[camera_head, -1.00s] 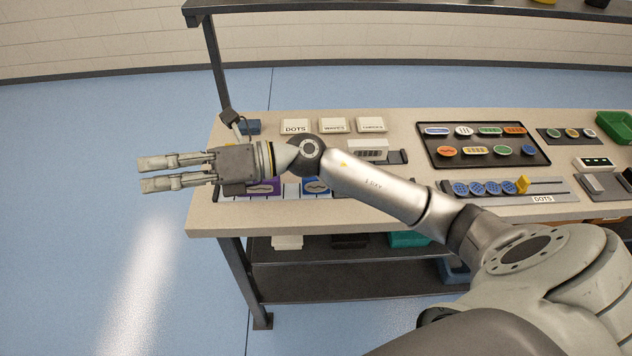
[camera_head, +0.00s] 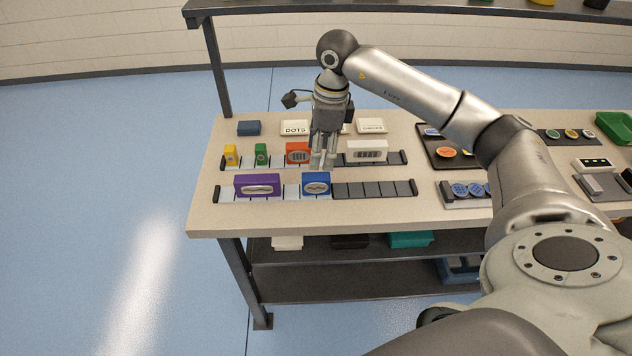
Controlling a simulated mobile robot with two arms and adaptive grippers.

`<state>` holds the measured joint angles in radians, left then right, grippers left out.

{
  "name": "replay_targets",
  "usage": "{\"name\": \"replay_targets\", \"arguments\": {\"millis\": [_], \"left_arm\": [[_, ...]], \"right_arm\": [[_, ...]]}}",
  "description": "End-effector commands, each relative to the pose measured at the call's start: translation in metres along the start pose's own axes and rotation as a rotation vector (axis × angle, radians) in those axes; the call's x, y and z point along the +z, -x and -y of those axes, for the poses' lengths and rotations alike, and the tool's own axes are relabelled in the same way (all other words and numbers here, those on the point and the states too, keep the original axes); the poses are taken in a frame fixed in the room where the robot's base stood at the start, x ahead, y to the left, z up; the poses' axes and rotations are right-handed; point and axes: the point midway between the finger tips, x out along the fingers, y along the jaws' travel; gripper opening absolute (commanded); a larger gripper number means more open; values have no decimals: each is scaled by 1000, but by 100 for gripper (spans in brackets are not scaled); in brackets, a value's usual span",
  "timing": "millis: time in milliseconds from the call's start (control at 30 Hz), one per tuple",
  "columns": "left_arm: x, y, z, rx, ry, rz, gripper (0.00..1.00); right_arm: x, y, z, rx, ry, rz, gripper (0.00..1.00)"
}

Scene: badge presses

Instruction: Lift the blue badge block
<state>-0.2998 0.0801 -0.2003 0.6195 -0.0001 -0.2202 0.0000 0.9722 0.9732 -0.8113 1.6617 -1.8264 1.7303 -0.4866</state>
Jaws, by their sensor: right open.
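The blue badge block (camera_head: 316,185) stands upright in the front rack (camera_head: 374,189), with a pale wavy badge on its face. My right gripper (camera_head: 323,166) points down just behind and above the blue block, with its jaws open. Its fingers hang beside the right end of the orange block (camera_head: 297,152) in the back rack. Whether the fingertips touch anything cannot be told. My left gripper is not in view.
A purple block (camera_head: 257,185) shares the front rack, left of the blue one. Yellow (camera_head: 231,155), green (camera_head: 261,154) and white (camera_head: 367,150) blocks stand in the back rack. The front rack's right slots are empty. A black tray of badges (camera_head: 436,158) is partly hidden by my arm.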

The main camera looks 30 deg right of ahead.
Motion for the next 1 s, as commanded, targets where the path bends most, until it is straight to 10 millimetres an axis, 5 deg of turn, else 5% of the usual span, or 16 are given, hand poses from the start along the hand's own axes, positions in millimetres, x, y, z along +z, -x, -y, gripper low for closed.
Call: {"name": "replay_targets", "arguments": {"millis": [633, 1000], "left_arm": [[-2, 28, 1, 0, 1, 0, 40], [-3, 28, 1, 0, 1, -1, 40]], "right_arm": [[2, -76, -3, 4, 0, 4, 52], [1, -84, -3, 1, 1, 5, 47]]}}
